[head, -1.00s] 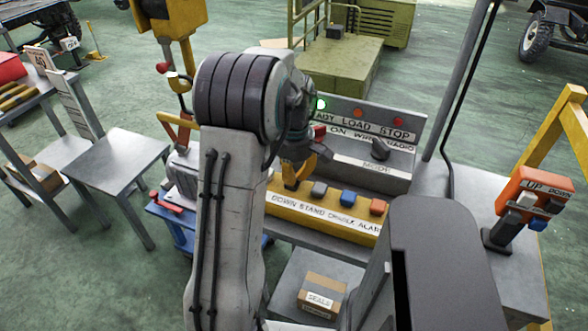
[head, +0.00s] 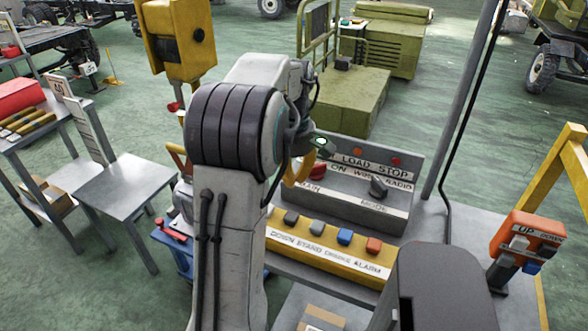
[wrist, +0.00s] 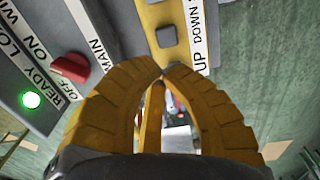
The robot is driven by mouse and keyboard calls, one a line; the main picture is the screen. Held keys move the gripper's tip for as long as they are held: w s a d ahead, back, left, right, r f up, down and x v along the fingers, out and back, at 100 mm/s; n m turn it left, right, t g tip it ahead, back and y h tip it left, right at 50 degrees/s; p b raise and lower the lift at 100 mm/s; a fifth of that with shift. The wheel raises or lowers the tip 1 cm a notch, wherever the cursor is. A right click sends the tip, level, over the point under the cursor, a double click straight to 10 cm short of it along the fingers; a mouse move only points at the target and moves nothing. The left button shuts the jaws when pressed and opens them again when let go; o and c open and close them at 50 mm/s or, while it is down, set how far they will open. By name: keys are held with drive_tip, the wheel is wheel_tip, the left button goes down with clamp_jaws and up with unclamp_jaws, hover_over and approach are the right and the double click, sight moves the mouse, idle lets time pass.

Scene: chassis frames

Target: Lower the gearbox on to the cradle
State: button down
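My gripper (head: 299,174) is above the left end of the yellow button box (head: 325,254), in front of the grey control panel (head: 345,205). In the wrist view its curved yellow fingers (wrist: 163,72) meet at the tips, with nothing visible held. Beyond them is a grey button (wrist: 167,37) on the box, beside the UP and DOWN lettering. The READY lamp (wrist: 31,99) glows green. A grey piece that looks like the gearbox (head: 183,200) shows beneath the yellow hoist (head: 178,42). A blue stand, probably the cradle (head: 171,252), is below it. My arm hides much of both; contact is unclear.
The panel has a red knob (head: 318,169) and a dark MODE knob (head: 380,186). An orange UP/DOWN control (head: 527,240) stands at right, near a dark pole (head: 468,100). A grey table (head: 125,184) is at left.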

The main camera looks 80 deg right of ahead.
drive_tip(key=shift+r, duration=0.95)
idle(0.6)
